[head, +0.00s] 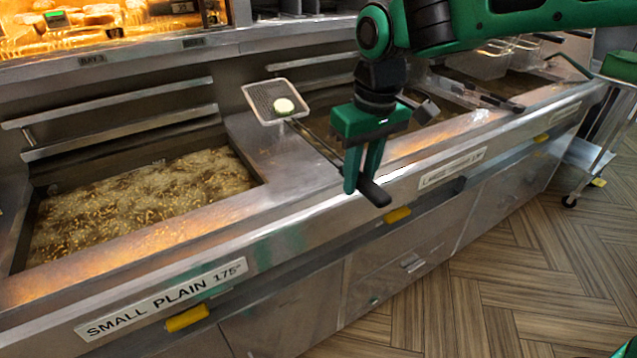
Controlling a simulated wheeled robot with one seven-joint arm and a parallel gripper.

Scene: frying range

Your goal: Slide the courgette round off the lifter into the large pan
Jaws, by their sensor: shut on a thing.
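The lifter (262,97) has a square mesh head with a light frame and a long dark handle. One pale green courgette round (284,106) lies flat near the right side of its mesh. My gripper (364,184) is shut on the handle near its dark grip end, in front of the range's front edge. The head appears over the steel divider between the bays, left of the large pan (452,112). That pan lies behind my gripper and arm, which hide much of it. Its front label is partly legible as "LARGE".
At left is a pan of bubbling oil (140,200), labelled "SMALL PLAIN 175". Steel rails (120,130) run behind it. Wire baskets (510,46) and more handles stand at the far right. A lit food cabinet (90,22) is at the back left. A trolley (592,150) stands right; the floor is clear.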

